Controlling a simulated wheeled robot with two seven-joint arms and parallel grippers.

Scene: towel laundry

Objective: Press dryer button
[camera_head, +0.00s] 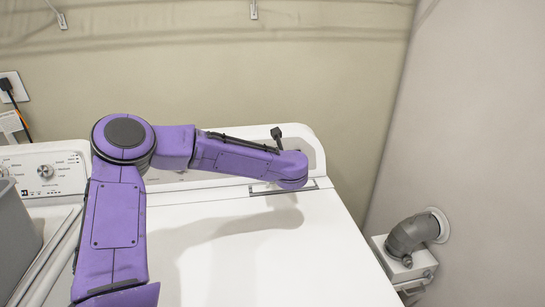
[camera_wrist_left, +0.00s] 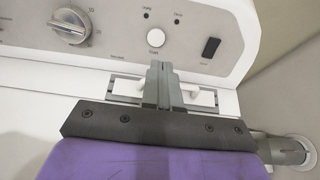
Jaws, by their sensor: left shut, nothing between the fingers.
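The dryer (camera_head: 280,262) is the white machine under my purple left arm, with its raised control panel at the back. In the left wrist view a round white button (camera_wrist_left: 156,38) sits on the panel between a silver knob and a dark switch. My left gripper (camera_wrist_left: 162,66) is shut and empty. Its fingertips point at the panel just below the button, and I cannot tell whether they touch it. In the head view my arm hides much of the panel and the button. My right gripper is in neither view.
A silver knob (camera_wrist_left: 68,26) and a dark rocker switch (camera_wrist_left: 211,47) flank the button. A second white machine with a dial (camera_head: 45,171) and a grey container (camera_head: 14,235) stand at left. A grey vent pipe (camera_head: 412,234) is at right. The dryer top is clear.

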